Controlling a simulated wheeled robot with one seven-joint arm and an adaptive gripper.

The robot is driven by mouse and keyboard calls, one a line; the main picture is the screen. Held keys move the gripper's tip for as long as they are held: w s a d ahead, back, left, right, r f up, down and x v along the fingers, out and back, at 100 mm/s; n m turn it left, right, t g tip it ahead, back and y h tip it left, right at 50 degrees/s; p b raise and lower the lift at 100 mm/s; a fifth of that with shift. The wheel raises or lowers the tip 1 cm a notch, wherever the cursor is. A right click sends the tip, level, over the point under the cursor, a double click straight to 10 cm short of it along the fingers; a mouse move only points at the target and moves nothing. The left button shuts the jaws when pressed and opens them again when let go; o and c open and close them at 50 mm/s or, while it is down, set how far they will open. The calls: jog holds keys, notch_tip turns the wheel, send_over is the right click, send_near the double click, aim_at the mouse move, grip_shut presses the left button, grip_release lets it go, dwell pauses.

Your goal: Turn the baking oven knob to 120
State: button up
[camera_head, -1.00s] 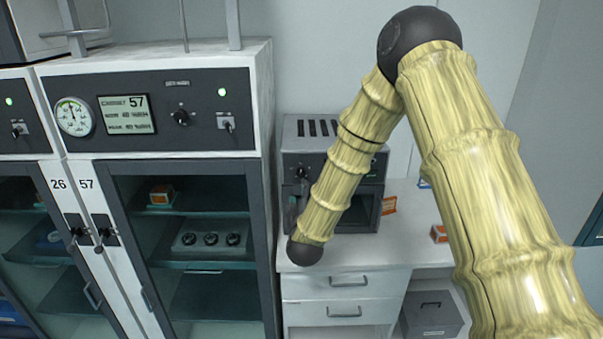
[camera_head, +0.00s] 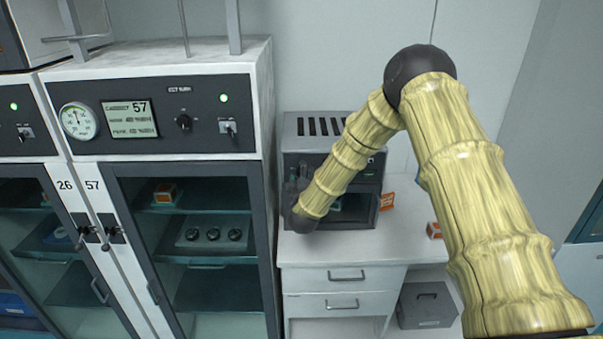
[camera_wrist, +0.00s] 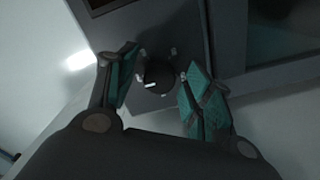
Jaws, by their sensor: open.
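The baking oven (camera_head: 350,215) is the small dark box with top vents on the white counter, right of the tall cabinet. In the wrist view its black knob (camera_wrist: 159,77) has a white pointer mark and several pale marks around it on the grey panel. My gripper (camera_wrist: 155,82) is open, with one teal-padded finger on each side of the knob. I cannot tell whether the fingers touch it. In the head view my gripper (camera_head: 299,188) is at the oven's left front, and my arm hides part of the oven. The knob's number is not readable.
Cabinet 57 (camera_head: 265,120) stands close to the left of my gripper, with its own gauge, display and knobs. Orange boxes (camera_head: 387,201) lie on the counter right of the oven. White drawers (camera_head: 335,276) are below, and a grey bin (camera_head: 425,308) stands lower right.

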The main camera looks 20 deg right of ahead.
jog(key=c, duration=1)
